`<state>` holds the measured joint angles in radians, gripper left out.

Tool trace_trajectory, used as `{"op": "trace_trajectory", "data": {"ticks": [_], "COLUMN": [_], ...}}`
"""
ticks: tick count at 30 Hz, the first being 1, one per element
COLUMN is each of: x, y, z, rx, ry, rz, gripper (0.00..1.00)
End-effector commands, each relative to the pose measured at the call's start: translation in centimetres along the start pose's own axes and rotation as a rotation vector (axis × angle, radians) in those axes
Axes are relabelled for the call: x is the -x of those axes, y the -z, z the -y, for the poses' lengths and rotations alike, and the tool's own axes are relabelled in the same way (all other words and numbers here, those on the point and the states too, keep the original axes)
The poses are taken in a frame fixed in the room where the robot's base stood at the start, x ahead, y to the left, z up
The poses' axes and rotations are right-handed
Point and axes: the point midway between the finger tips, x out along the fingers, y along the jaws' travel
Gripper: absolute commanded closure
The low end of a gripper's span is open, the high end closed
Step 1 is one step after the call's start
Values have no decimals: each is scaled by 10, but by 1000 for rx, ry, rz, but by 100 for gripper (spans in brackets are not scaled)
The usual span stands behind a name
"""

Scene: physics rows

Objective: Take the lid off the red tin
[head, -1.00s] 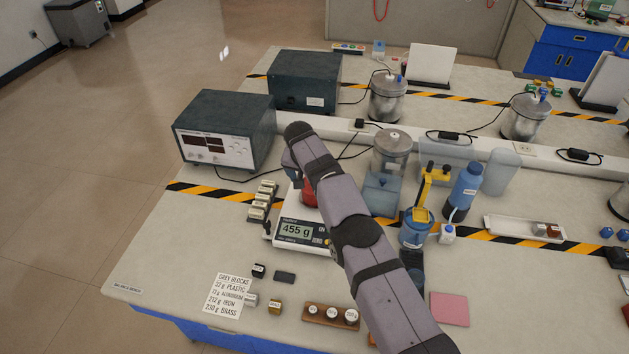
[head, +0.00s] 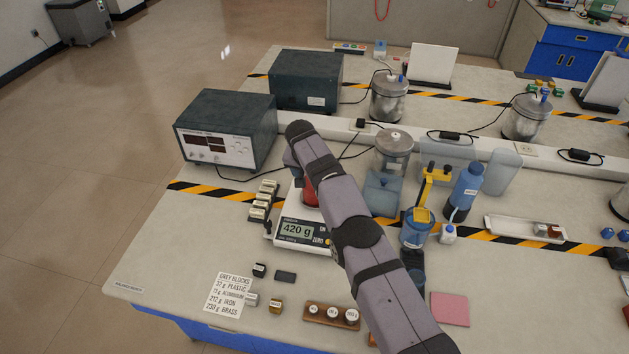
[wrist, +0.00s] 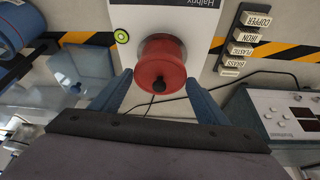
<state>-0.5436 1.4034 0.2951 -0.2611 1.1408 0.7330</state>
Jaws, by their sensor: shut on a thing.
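The red tin (head: 309,192) stands on the white balance (head: 297,233), mostly hidden behind my arm in the head view. In the wrist view the tin (wrist: 161,44) is seen from above, with its red lid (wrist: 160,68) and small black knob (wrist: 158,86) facing me. My gripper (wrist: 159,77) has one blue finger on each side of the lid and is shut on it. Whether a gap has opened between lid and tin is hard to tell. The balance display reads 420 g.
A dark power supply (head: 226,130) is behind left.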

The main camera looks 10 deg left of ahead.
Motion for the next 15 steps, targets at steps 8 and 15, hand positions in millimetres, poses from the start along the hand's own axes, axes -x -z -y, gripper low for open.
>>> {"op": "trace_trajectory", "data": {"ticks": [8, 15], "x": [31, 58], "y": [13, 24], "z": [0, 0], "rx": [1, 0], "ry": [1, 1], "rz": [-1, -2], "gripper": [53, 53]}}
